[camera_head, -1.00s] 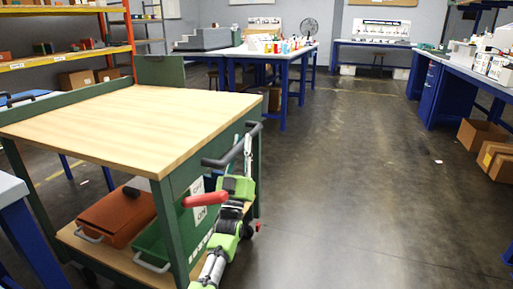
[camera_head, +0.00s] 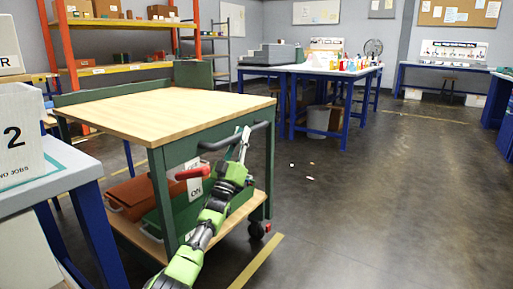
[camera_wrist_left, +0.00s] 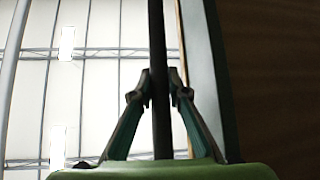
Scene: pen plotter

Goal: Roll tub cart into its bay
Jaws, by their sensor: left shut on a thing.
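The tub cart has a pale wooden top (camera_head: 165,108), a green frame and a lower wooden shelf. On the shelf sit an orange-brown tub (camera_head: 130,193) and a green tub (camera_head: 186,212). A black push handle (camera_head: 222,145) sticks out from the cart's near right end. My left gripper (camera_head: 243,140) is at this handle and shut on its bar. In the left wrist view, the fingers (camera_wrist_left: 160,92) close on both sides of a dark upright bar (camera_wrist_left: 157,125). A yellow floor line (camera_head: 258,262) runs beside the cart's caster (camera_head: 257,230). My right gripper is out of view.
A blue-legged table with a white box (camera_head: 18,140) marked 2 stands close at the left. Orange shelving (camera_head: 120,23) is behind the cart. A blue workbench (camera_head: 315,68) stands at the back. The floor on the right (camera_head: 400,190) is clear.

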